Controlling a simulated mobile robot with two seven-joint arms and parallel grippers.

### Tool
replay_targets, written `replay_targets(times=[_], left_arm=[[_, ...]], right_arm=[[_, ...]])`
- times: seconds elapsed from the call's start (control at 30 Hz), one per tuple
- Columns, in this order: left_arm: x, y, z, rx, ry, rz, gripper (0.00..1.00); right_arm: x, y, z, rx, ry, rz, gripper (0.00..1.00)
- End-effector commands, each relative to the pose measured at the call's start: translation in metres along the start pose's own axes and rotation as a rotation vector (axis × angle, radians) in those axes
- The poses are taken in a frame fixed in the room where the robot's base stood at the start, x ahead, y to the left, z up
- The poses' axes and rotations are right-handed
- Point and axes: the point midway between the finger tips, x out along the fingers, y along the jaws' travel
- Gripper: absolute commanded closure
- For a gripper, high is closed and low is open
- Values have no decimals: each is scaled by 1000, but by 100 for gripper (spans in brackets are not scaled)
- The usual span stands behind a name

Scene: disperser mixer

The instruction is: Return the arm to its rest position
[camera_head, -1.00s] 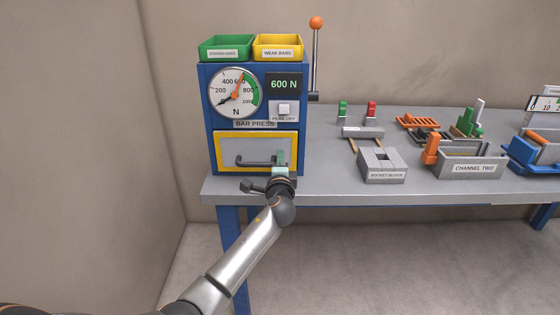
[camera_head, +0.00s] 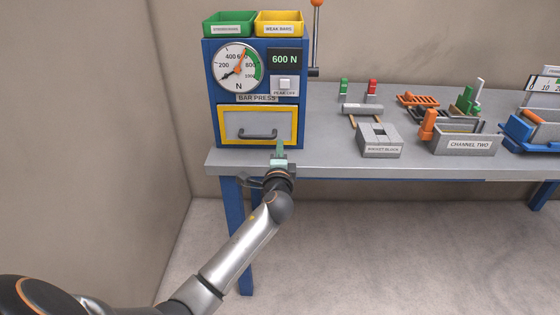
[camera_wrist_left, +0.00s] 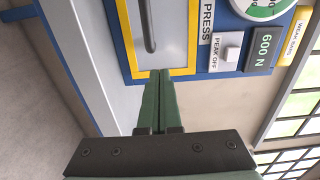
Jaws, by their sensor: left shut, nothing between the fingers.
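My left arm (camera_head: 236,254) reaches in from the lower left. My left gripper (camera_head: 281,146) is shut and empty, just in front of the bar press near the lower right corner of its yellow-framed door. In the left wrist view its green fingers (camera_wrist_left: 160,76) are together, with their tips near the yellow frame (camera_wrist_left: 168,72). The bar press (camera_head: 210,92) is a blue cabinet with a dial and a display reading 600 N. Its door handle (camera_head: 258,135) is apart from the fingers. My right gripper is not in view.
The grey table (camera_head: 325,160) carries a socket block (camera_head: 380,148), a channel two holder (camera_head: 466,145) and other fixtures to the right. A lever with an orange knob (camera_head: 318,3) stands beside the press. The floor in front of the table is open.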

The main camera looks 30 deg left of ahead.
Motion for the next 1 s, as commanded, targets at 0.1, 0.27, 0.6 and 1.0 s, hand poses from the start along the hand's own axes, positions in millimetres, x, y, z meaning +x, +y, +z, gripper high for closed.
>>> replay_targets(times=[0.1, 0.27, 0.6, 1.0], left_arm=[[-22, 0, -1, -1, 3, 1, 100], [-43, 1, -1, 0, 2, 1, 100], [-54, 1, -1, -1, 3, 3, 100], [-182, 144, -20, -457, 199, 521, 100]], right_arm=[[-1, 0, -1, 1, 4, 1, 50], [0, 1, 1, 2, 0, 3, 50], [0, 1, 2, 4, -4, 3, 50], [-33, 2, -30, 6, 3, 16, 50]])
